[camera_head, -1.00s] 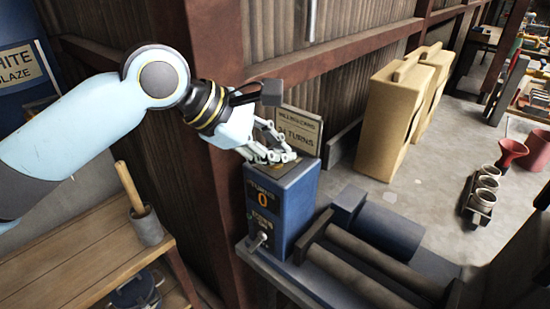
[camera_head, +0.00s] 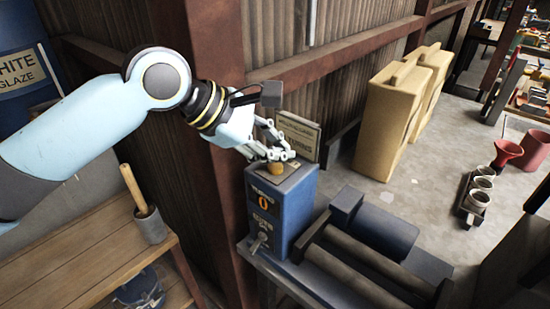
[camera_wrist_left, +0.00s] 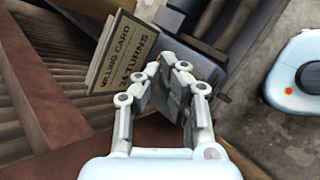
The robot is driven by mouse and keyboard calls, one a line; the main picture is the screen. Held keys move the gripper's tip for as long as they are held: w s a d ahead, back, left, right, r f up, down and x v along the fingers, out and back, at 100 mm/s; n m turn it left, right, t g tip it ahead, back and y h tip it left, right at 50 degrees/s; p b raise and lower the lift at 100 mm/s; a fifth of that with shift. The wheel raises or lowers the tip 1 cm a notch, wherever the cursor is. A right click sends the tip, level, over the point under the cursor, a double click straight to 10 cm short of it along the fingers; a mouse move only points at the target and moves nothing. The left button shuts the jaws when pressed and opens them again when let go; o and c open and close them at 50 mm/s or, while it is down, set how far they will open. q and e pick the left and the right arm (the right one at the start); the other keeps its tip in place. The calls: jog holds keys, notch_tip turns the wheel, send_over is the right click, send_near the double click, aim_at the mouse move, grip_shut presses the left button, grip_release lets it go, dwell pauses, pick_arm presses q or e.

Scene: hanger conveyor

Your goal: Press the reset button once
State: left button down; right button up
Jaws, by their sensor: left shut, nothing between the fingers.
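The blue counter box (camera_head: 270,212) stands at the end of a roller machine, with an orange 0 on its front. A small brass-coloured button (camera_head: 275,167) shows on its top and looks like the reset button. My left gripper (camera_head: 284,154) is shut and empty just above the box top, by the button. I cannot tell whether its fingertips touch the button. In the left wrist view the shut fingers (camera_wrist_left: 167,72) hide the button. My right gripper is not in view.
A card sign (camera_head: 299,134) reading "Milling Card" and "Turns" stands right behind the box. Dark rollers (camera_head: 357,262) lie to its right. A wooden bench (camera_head: 100,250) with a handled tool in a grey pot (camera_head: 149,225) is at left. A rusty post (camera_head: 205,170) stands close by.

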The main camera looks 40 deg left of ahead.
aim_at(277, 169)
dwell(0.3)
pick_arm(q)
notch_tip(277, 169, up, 3)
jog(key=p, duration=0.4)
jog(key=shift+r, duration=1)
